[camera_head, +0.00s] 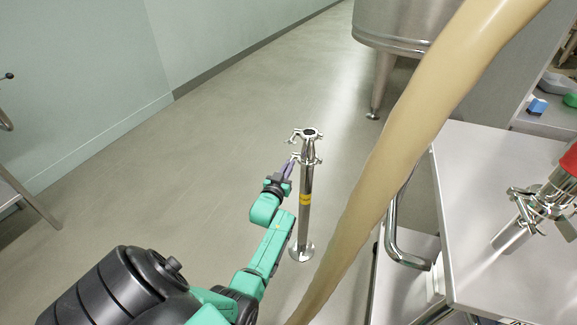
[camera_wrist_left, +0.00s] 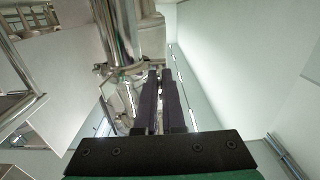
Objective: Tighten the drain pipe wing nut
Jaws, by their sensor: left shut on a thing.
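The drain pipe (camera_head: 305,225) is an upright steel pipe with a yellow band and a round foot on the floor, in the middle of the head view. It has two clamps near its top: an upper one (camera_head: 308,135) and a lower one (camera_head: 309,159). My left gripper (camera_head: 291,164) reaches the left side of the lower clamp and is shut on its wing nut, which the fingers mostly hide. In the left wrist view the purple fingers (camera_wrist_left: 160,80) are close together beside the steel pipe (camera_wrist_left: 120,40). My right gripper is not in view.
A thick beige hose (camera_head: 400,150) crosses the head view right of the pipe. A steel cart (camera_head: 500,170) with a handle (camera_head: 392,235) stands at right, carrying a clamped steel fitting (camera_head: 525,220). A steel vat (camera_head: 400,25) stands behind. The floor left of the pipe is clear.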

